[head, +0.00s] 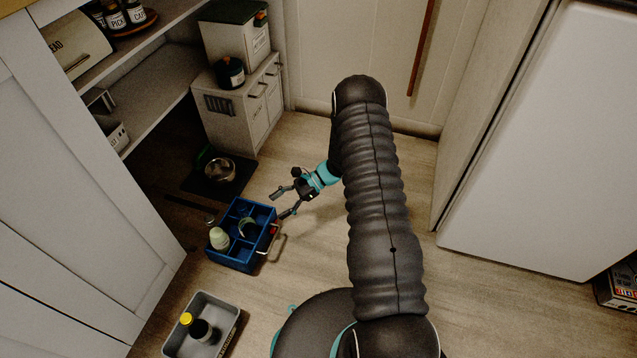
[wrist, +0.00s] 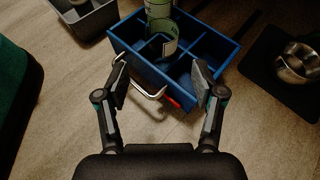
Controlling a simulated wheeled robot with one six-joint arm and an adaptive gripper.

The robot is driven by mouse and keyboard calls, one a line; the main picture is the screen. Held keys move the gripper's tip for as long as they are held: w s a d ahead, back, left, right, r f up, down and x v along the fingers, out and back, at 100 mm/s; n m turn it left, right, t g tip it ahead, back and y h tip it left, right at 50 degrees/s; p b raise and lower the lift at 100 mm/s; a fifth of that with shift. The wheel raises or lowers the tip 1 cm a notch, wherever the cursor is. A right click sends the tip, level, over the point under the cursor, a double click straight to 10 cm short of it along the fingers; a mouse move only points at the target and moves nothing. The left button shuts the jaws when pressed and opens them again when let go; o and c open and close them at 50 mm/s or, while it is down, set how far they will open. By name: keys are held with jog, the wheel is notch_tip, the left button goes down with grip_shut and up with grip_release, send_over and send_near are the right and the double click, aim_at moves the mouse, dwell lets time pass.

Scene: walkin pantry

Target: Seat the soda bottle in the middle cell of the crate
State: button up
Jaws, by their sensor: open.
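The blue divided crate (head: 228,258) stands on the floor left of my gripper; it also shows in the wrist view (wrist: 130,53). A clear container with a green label, apparently the soda bottle (wrist: 164,40), stands in the crate near its middle dividers; in the head view it looks dark and glassy (head: 246,228). I cannot tell exactly how deep it sits. A pale green bottle (head: 219,238) stands in another cell. My gripper (head: 280,203) is open and empty beside the crate's handle side. In the wrist view its fingers (wrist: 160,76) are apart, with nothing between them but the crate's edge beyond.
A metal handle (wrist: 138,75) and a red part (wrist: 172,102) are on the crate's near side. A metal bowl (head: 220,170) rests on a dark mat. Floor right of the crate is clear.

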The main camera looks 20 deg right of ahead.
jog(key=s+r+n+h, duration=0.2)
jog(key=s+r+n, duration=0.1)
jog(key=r, duration=0.7)
jog(key=s+r+n+h, duration=0.2)
jog(key=r+n+h, duration=0.1)
jog(key=r, duration=0.6)
jog(key=s+r+n+h, duration=0.2)
jog(key=s+r+n, duration=0.1)
jog(key=r, duration=0.7)
jog(key=s+d+r+n+t+h, duration=0.2)
jog(key=s+r+n+t+h, duration=0.1)
jog(key=s+r, duration=0.4)
jog(key=s+d+r+n+t+h, duration=0.3)
jog(key=s+r, duration=0.4)
jog(key=s, duration=0.7)
jog(key=shift+r+n+t, duration=0.2)
jog(key=shift+n+t, duration=0.1)
jog(key=shift+n, duration=0.5)
jog(key=shift+d, duration=0.1)
notch_tip(320, 180, up, 5)
jog(key=p, duration=0.4)
jog(key=shift+f, duration=0.2)
